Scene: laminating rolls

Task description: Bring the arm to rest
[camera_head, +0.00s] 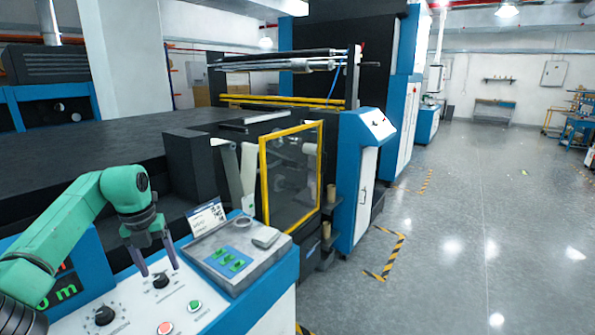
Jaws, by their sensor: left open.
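My left arm, green with dark joints, comes in from the left over the control panel (138,310). My left gripper (158,271) points down with its two fingers apart, one on each side of a black knob (160,281) on the panel. I cannot tell whether the fingers touch the knob. My right gripper is not in view.
The panel also has another black knob (104,315), a red button (165,328) and a green button (195,306). A yellow-framed door (291,176) is behind. Open floor (480,220) lies right.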

